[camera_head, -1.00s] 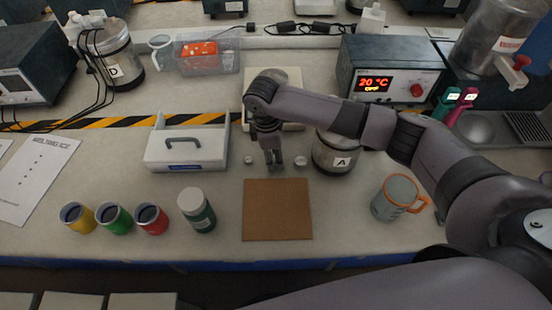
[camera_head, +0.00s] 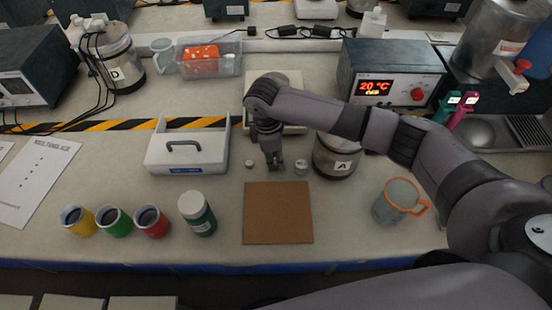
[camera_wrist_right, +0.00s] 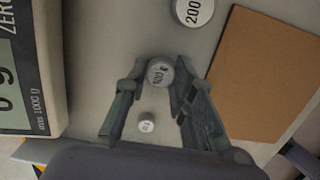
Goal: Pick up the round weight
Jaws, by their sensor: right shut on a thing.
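My right gripper (camera_head: 274,165) points down at the bench, just behind the brown board. In the right wrist view the right gripper (camera_wrist_right: 157,84) has its two fingertips on either side of a round silver weight marked 100 g (camera_wrist_right: 160,73) and is shut on it. That weight is mostly hidden by the fingers in the head view. A larger weight marked 200 (camera_wrist_right: 193,10) stands to its right in the head view (camera_head: 301,167). A smaller weight (camera_wrist_right: 146,124) stands to its left in the head view (camera_head: 249,164). My left gripper is not in view.
The brown board (camera_head: 278,213) lies in front of the gripper. A scale (camera_wrist_right: 28,75) stands just behind it. Jar A (camera_head: 336,157) is close on the right, a white handled box (camera_head: 187,158) on the left. Cups and a green jar (camera_head: 198,214) stand front left.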

